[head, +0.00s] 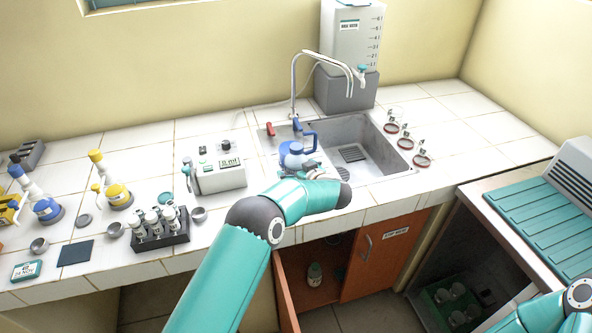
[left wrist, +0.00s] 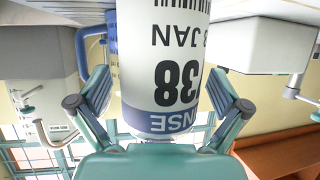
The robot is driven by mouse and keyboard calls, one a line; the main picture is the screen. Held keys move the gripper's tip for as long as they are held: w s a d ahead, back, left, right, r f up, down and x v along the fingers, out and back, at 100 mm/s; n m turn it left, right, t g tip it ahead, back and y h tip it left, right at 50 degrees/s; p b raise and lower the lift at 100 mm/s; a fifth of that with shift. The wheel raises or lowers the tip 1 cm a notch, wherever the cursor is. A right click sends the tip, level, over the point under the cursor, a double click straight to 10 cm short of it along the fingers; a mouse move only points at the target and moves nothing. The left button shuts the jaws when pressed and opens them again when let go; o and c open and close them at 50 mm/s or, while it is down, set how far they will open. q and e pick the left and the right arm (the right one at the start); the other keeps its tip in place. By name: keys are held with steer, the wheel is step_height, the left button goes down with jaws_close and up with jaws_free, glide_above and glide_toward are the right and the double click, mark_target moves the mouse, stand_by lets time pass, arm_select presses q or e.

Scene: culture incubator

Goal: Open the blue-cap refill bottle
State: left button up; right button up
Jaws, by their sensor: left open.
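In the left wrist view a white labelled bottle body (left wrist: 165,75) with a blue band fills the middle, upside down. My left gripper (head: 303,171) is beside the bottle, partly hidden by my own arm. In the left wrist view its two fingers are spread wide on either side of the body; I cannot tell whether they touch it. My right gripper is out of view.
The sink (head: 385,152) and its faucet (head: 294,88) are behind and right of the bottle. A white device (head: 218,171) and a dark vial rack (head: 160,231) stand to the left. An orange cupboard door (head: 287,290) is open below. Small lidded jars (head: 422,158) stand right of the sink.

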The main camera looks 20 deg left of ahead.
arm_select(q)
steer(key=shift+r, duration=0.1)
steer(key=c, duration=1.8)
steer(key=shift+r, duration=0.1)
